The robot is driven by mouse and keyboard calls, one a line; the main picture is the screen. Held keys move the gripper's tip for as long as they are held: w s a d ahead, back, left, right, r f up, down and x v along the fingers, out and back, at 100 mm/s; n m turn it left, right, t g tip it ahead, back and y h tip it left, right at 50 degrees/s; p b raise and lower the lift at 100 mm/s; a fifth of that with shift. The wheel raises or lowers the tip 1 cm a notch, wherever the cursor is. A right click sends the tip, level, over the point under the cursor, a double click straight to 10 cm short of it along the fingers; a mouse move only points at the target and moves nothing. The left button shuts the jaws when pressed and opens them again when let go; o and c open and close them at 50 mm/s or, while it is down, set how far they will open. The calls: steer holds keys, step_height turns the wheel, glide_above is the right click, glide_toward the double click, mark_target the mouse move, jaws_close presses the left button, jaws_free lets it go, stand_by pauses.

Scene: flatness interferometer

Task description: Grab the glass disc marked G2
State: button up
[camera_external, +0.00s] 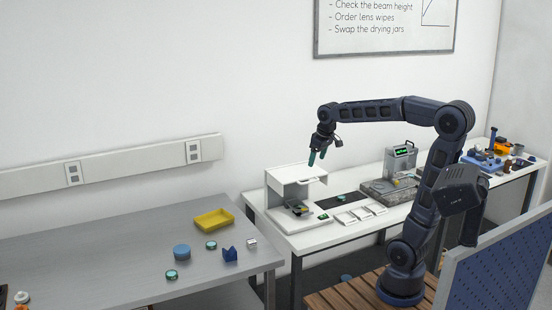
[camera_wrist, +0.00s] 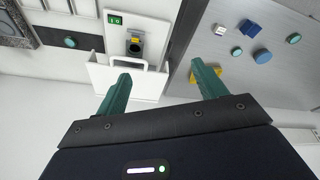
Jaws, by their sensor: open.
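Several green glass discs are in view, but no marking is legible, so I cannot tell which is G2. One disc (camera_external: 171,274) lies near the front of the grey table, and another disc (camera_external: 211,245) lies farther back. In the wrist view they show as a disc (camera_wrist: 293,38) and a disc (camera_wrist: 235,51). A third disc (camera_external: 341,198) lies on a dark mat on the white bench; it also shows in the wrist view (camera_wrist: 70,43). My gripper (camera_external: 317,158) is open and empty, high above the white instrument; its fingers also show in the wrist view (camera_wrist: 160,73).
A white box-shaped instrument (camera_external: 296,180) with a handle stands at the white bench's left end. The grey table (camera_external: 120,250) holds a yellow tray (camera_external: 214,219), a round blue item (camera_external: 181,252), a dark blue notched block (camera_external: 230,255) and a small white cube (camera_external: 251,242). Its left middle is clear.

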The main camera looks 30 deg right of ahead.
steer(key=w+a+f+n+g, duration=0.1)
steer(key=w+a+n, duration=0.1)
steer(key=w+a, duration=0.5)
steer(key=w+a+f+n, duration=0.1)
steer(key=w+a, duration=0.1)
steer(key=a, duration=0.8)
steer(key=n+g, duration=0.2)
steer(key=n, duration=0.6)
glide_above(171, 273)
step_height(171, 273, down, 25)
steer(key=shift+h, duration=0.4)
steer(key=shift+s+f, duration=0.2)
steer(key=shift+f, duration=4.85)
steer(key=c, duration=1.1)
steer(key=shift+r, duration=0.1)
